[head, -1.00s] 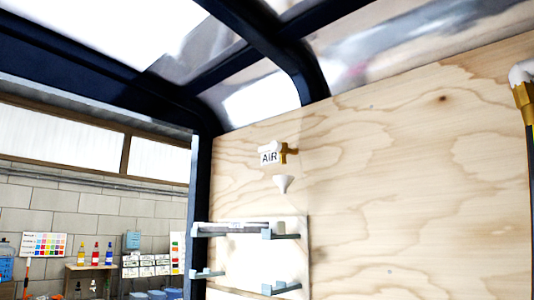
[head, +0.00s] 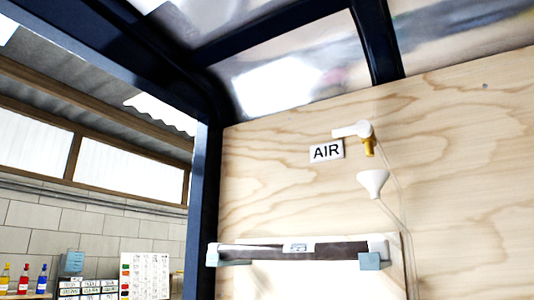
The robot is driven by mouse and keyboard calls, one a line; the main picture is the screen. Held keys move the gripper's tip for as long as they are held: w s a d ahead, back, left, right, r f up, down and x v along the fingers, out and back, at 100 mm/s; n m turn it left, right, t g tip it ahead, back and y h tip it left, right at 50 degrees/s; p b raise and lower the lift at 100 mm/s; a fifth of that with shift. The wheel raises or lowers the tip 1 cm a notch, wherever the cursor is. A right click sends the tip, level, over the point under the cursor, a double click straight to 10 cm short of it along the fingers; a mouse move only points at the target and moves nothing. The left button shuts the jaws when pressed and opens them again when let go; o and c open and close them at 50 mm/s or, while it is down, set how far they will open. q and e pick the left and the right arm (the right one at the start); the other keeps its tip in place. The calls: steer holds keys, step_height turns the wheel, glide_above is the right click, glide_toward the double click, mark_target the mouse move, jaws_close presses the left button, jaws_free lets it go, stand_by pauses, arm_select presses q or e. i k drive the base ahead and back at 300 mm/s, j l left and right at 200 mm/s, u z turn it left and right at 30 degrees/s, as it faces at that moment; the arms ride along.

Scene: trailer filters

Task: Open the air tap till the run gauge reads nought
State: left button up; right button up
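The air tap (head: 367,138) is on the plywood wall in the head view, right of a white sign (head: 327,150) reading AIR. It has a brass body and a white lever that points left. A white funnel (head: 373,183) sits just below it, with a thin clear line running down from it. No run gauge can be made out in this view. Neither of my grippers shows.
A dark strip with white ends (head: 300,249) lies across blue-grey brackets (head: 369,261) on a pale panel below the tap. A dark blue frame post (head: 203,205) stands left of the plywood (head: 470,160). Coloured bottles (head: 22,279) and a chart (head: 145,275) are beyond it.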

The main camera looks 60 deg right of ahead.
mark_target(363, 128)
steer(key=i+u, duration=0.35)
steer(key=i, duration=0.35)
steer(key=i+l+u, duration=0.1)
steer(key=i+u, duration=0.25)
steer(key=i, duration=0.35)
steer(key=i+l+u, duration=0.1)
steer(key=i+u, duration=0.3)
steer(key=i, duration=0.8)
steer(key=z, duration=5.8)
steer(key=k, duration=0.05)
